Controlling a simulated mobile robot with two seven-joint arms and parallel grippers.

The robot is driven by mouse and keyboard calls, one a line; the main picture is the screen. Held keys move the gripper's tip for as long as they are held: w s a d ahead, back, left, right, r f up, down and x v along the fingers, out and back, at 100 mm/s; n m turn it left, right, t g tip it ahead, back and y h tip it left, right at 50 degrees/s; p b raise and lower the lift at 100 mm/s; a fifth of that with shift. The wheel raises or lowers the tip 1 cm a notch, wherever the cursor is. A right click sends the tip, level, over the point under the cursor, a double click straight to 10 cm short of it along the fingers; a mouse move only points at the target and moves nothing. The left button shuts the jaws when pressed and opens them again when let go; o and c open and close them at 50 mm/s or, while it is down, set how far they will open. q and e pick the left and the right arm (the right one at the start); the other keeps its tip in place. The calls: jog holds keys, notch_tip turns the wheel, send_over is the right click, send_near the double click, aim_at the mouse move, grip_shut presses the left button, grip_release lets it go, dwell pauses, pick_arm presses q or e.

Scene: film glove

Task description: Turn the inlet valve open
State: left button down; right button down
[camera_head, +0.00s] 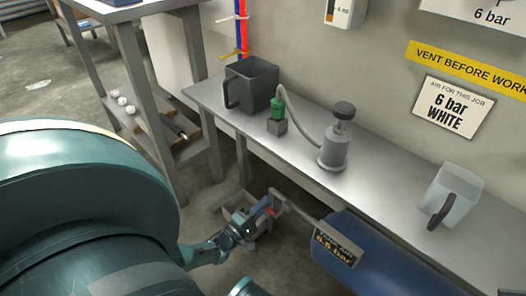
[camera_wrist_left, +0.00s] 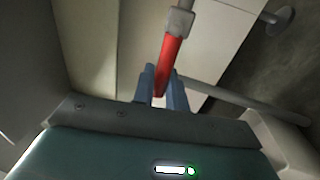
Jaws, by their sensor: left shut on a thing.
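The inlet valve's red lever (camera_wrist_left: 171,58) sits between the blue fingers of my left gripper (camera_wrist_left: 160,84) in the left wrist view. The lever's upper end meets a grey block (camera_wrist_left: 180,20). In the head view, my left gripper (camera_head: 264,208) is below the bench's front edge, shut on the red lever (camera_head: 271,212). A grey pipe (camera_head: 296,207) runs from there toward the blue tank (camera_head: 370,262), which bears a dark label reading 6.5 bar. The gripper hides part of the lever and valve. My right gripper is not in view.
The metal bench (camera_head: 385,190) holds a dark jug (camera_head: 258,82), a green-topped fitting (camera_head: 277,115) with a hose, a grey canister (camera_head: 333,152) and a clear jug (camera_head: 459,192). Wall signs hang behind.

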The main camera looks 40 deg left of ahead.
pick_arm(q)
jog(key=c, duration=1.5)
grip_release()
jog(key=v, duration=0.7)
jog(key=shift+s, duration=0.3)
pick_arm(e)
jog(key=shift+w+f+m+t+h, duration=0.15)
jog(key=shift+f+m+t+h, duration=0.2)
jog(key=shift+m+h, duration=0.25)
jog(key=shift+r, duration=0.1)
